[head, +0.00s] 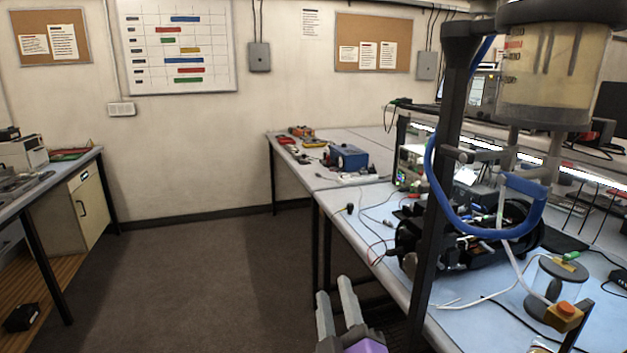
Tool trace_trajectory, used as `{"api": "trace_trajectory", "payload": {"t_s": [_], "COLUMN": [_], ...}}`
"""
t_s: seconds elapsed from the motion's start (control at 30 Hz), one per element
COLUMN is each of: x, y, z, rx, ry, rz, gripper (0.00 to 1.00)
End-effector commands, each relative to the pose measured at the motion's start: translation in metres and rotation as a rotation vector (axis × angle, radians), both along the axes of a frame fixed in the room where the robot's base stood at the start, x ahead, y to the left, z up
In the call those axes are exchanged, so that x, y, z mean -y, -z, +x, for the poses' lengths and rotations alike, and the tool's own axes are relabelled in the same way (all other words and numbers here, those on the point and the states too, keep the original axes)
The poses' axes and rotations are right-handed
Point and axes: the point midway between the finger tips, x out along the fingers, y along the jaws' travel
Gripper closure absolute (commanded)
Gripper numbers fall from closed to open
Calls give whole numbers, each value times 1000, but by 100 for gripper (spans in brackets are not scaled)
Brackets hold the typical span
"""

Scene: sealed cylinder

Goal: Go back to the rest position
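My gripper (334,289) shows at the bottom centre of the head view, with two grey fingers above a purple body part. The fingers stand apart with a gap between them, and nothing shows between them. It is in front of the bench's near left edge, over the floor side. A large clear cylinder (545,90) with a dark top and dark base ring stands raised on a dark frame at the upper right. It holds pale yellowish liquid. My gripper is well apart from it, to its lower left.
The frame's dark post (440,190) rises near the bench edge, with a blue hose (437,190) beside it. The workbench (345,205) carries black equipment, cables and a small clear jar (569,280). A cabinet (83,212) stands at left. The floor (190,285) between is clear.

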Motion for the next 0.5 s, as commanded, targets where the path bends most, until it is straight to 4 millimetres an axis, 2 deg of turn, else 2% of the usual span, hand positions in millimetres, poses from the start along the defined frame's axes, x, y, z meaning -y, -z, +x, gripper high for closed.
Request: {"api": "trace_trajectory", "payload": {"t_s": [0.03,0.2,0.5], "x": [7,26,69], "y": [18,55,93], "z": [-17,-74,-180], "rx": [-16,-51,-124], "ry": [-31,-127,-200], "rz": [35,179,440], "gripper": [65,65,65]}}
